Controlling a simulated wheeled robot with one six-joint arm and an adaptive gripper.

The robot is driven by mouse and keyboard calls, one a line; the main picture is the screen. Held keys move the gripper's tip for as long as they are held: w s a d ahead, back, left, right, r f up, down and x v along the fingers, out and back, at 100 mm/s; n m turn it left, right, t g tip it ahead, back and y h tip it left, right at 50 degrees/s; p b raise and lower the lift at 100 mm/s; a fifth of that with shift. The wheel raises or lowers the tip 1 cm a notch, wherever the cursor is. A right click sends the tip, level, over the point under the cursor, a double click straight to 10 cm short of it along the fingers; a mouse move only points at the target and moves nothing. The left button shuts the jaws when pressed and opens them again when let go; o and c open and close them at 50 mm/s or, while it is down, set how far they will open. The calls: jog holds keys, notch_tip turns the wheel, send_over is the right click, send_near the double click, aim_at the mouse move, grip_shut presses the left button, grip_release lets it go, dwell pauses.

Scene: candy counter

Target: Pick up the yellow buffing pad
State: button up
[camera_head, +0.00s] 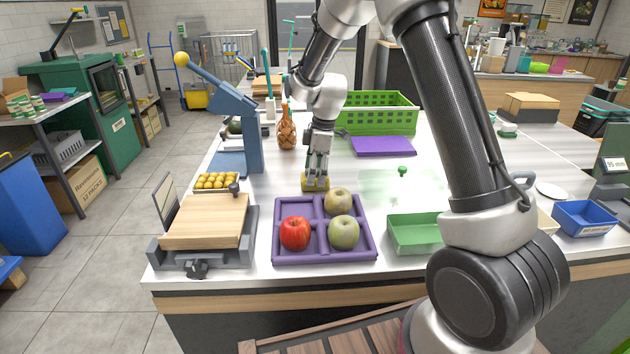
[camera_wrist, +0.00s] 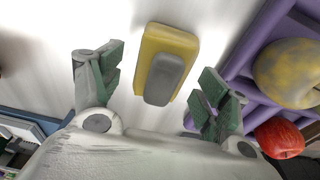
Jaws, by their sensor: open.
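The yellow buffing pad (camera_wrist: 178,42) lies on the white counter, with a grey block-shaped grip (camera_wrist: 164,78) on top of it. In the head view the pad (camera_head: 308,186) shows just behind the purple tray, partly hidden by my gripper. My gripper (camera_head: 316,180) points down right over the pad. In the wrist view my gripper (camera_wrist: 158,85) is open, with one finger on each side of the pad and visible space between each finger and the pad. Nothing is held between the fingers.
The purple divided tray (camera_head: 283,256) stands just in front, holding a red apple (camera_head: 295,233), a green apple (camera_head: 343,233) and a yellowish one (camera_head: 337,201). Yellow balls (camera_head: 217,181) and a blue lever press (camera_head: 254,140) stand left. A carved brown bottle (camera_head: 287,132) and green basket (camera_head: 375,121) are behind.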

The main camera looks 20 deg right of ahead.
jog(key=c, duration=1.2)
jog(key=shift+o, duration=0.2)
notch_tip(320, 180, up, 10)
jog(key=shift+o, duration=0.8)
jog(key=shift+a, duration=0.1)
jog(key=shift+c, duration=0.3)
